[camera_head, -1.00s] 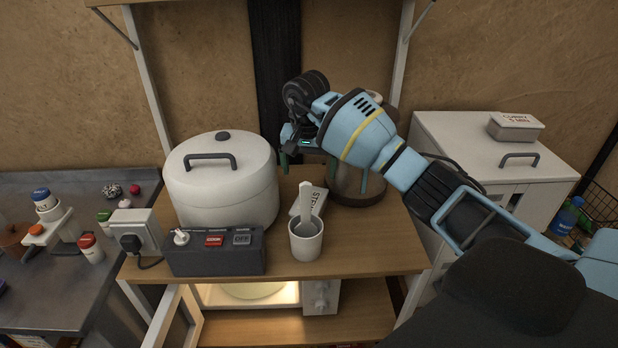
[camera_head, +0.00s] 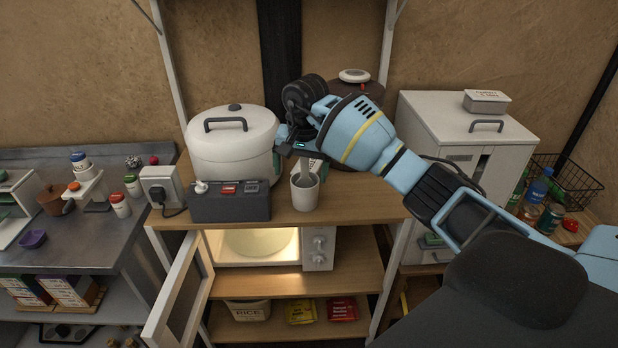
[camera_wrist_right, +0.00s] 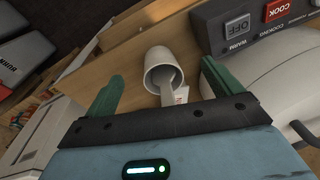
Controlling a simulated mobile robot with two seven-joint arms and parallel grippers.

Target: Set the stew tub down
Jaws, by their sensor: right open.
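My left gripper is not in view.
The white cup (camera_head: 305,194) holds a grey utensil. A white cooker (camera_head: 232,155) and dark switch box (camera_head: 232,206) stand left of it. Below is a lit microwave (camera_head: 318,246) with its door (camera_head: 180,295) open. A curry tub (camera_head: 487,101) sits on the white cabinet at right.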

